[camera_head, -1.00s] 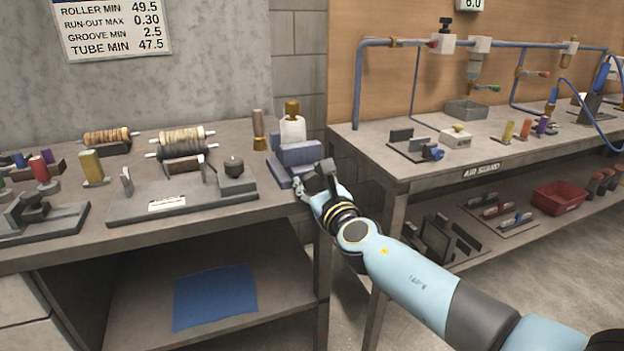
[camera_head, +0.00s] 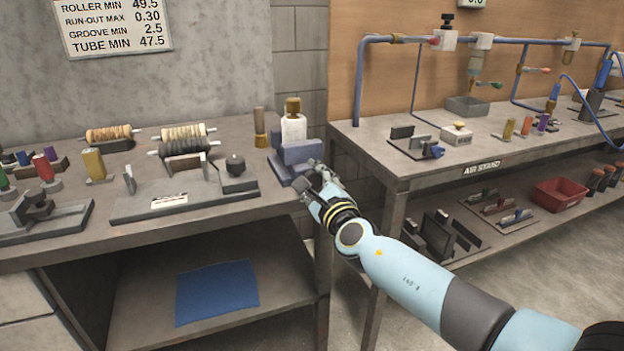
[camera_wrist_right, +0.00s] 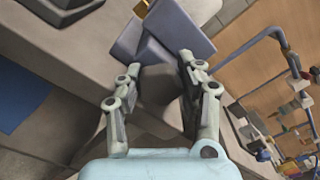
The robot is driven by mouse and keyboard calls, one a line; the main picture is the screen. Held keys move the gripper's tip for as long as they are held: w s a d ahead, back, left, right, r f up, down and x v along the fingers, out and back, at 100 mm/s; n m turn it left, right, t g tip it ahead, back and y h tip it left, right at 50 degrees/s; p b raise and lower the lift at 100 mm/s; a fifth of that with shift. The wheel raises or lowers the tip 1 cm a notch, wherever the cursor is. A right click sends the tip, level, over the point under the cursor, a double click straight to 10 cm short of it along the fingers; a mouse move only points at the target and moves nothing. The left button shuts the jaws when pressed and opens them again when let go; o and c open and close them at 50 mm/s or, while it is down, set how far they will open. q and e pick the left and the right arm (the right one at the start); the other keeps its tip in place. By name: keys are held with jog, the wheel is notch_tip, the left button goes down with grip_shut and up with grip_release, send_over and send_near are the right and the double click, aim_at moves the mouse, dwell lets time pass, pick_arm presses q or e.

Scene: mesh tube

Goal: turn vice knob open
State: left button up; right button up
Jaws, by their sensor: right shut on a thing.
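The blue-grey vice (camera_head: 297,152) stands at the right end of the left bench, and its blocks show at the top of the right wrist view (camera_wrist_right: 172,27). Its dark grey knob (camera_wrist_right: 160,84) faces the bench's front edge. My right gripper (camera_head: 312,181) is at the front of the vice. In the right wrist view its two fingers (camera_wrist_right: 158,80) stand on either side of the knob, shut on it. The fingers hide most of the knob in the head view. My left gripper is not in view.
A white bottle with a brass cap (camera_head: 293,125) stands just behind the vice, beside a brass-based post (camera_head: 260,128). A gap separates this bench from the air stand bench (camera_head: 400,170) at right.

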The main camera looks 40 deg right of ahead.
dwell(0.3)
jog(key=o, duration=1.2)
jog(key=m+b, duration=0.1)
jog(key=m, duration=0.4)
jog(key=shift+f, duration=0.1)
jog(key=m+b, duration=0.1)
jog(key=m, duration=0.5)
jog(key=shift+d+m, duration=0.15)
jog(key=shift+m, duration=0.25)
jog(key=v, duration=1.1)
jog(key=s+f+m+g, duration=0.2)
jog(key=s+f+m, duration=0.1)
jog(key=f, duration=0.5)
jog(key=s+d+f+m+g, duration=0.1)
jog(key=s+f+m, duration=0.3)
jog(key=f, duration=0.5)
jog(key=s+f+m+g+y, duration=0.1)
jog(key=s+f+m+g, duration=0.2)
jog(key=f, duration=0.6)
jog(key=shift+s+d+f+m+g, duration=0.1)
jog(key=shift+s+d+m+g, duration=0.15)
jog(key=shift+m, duration=0.35)
jog(key=shift+s+d+f+m+g, duration=0.15)
jog(key=shift+m+g, duration=0.2)
jog(key=shift+m, duration=0.25)
